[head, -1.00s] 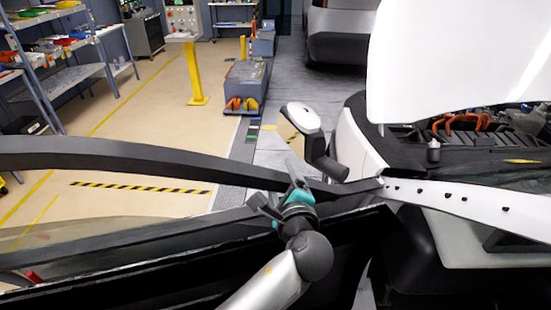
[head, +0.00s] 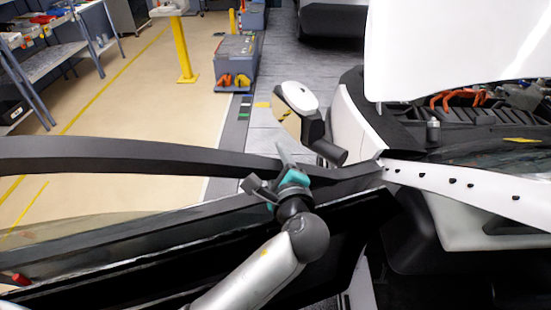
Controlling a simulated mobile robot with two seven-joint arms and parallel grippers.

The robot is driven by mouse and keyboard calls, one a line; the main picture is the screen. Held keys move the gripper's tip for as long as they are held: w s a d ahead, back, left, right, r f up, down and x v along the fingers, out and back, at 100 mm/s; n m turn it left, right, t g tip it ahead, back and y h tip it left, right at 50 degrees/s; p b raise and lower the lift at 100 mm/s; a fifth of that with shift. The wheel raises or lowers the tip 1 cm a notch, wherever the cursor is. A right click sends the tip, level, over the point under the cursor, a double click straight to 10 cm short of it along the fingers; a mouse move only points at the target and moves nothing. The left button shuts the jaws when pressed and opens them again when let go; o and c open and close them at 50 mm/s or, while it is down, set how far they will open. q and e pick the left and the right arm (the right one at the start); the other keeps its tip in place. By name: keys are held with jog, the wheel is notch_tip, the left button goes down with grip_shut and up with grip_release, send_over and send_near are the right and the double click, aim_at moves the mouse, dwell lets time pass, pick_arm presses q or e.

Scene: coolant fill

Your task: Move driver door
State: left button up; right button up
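The driver door stands open, reaching from the white car body (head: 455,190) at right toward the left edge. Its black window frame (head: 140,156) arcs across the picture, and its black panel (head: 110,275) lies below. The side mirror (head: 299,97) sits near the hinge end. My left gripper (head: 270,174), with teal pads, is at the door's upper edge below the mirror, near where the frame bars meet. Its two fingers are spread apart. Whether they touch the door cannot be told. My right gripper is out of view.
The open white hood (head: 460,45) and engine bay (head: 470,110) are at upper right. A blue-grey shelf (head: 50,70), a yellow post (head: 182,50) and a grey cart (head: 236,62) stand beyond the door. The beige floor (head: 130,110) between them is clear.

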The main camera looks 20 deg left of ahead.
pick_arm(q)
grip_shut()
dwell(1.0)
